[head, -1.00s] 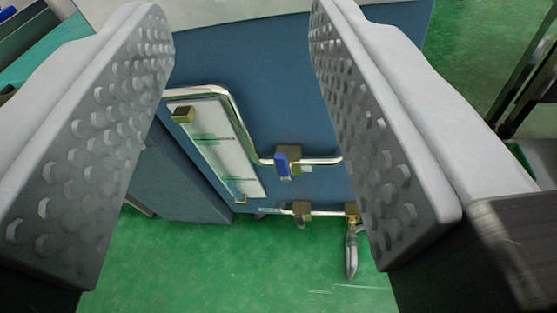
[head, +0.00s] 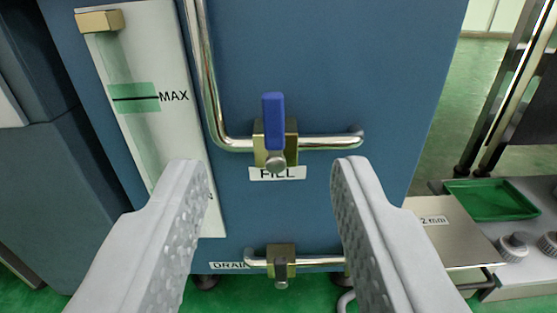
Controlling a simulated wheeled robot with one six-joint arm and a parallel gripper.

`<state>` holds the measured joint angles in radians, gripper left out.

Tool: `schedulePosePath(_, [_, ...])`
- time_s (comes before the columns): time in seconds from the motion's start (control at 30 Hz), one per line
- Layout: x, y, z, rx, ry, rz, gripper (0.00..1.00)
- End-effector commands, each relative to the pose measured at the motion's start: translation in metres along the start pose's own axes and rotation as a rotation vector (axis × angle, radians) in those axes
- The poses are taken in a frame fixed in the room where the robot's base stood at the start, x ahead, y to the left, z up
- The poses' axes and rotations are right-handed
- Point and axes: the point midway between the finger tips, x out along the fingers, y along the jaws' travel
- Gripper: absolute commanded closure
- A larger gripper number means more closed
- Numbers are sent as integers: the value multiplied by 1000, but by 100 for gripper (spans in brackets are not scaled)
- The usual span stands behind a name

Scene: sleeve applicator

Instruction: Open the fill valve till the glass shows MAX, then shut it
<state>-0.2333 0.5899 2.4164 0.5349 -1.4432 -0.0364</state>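The fill valve (head: 274,142) is a brass body on a chrome pipe, with a blue lever (head: 273,120) that stands upright, across the pipe. The FILL label (head: 277,174) is just below it. The sight glass (head: 138,125) is on a white plate at the left, with a green band and line marked MAX (head: 135,98); a lower mark is mostly hidden behind my left finger. I cannot tell a liquid level in the glass. My gripper (head: 265,175) is open and empty, its fingers spread below and either side of the fill valve, apart from the lever.
At the right are a green tray (head: 490,200), a metal box marked "2 mm" (head: 440,225) and dark posts. A dark blue cabinet stands at left.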

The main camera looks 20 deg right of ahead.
Motion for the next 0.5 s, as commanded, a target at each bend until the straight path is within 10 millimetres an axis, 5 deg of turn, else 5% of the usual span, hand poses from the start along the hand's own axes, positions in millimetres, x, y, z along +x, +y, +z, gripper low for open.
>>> schedulePosePath(0.2, [-6,3,26,-30,9,16,60])
schedulePosePath(0.5, [16,4,28,-31,13,19,60])
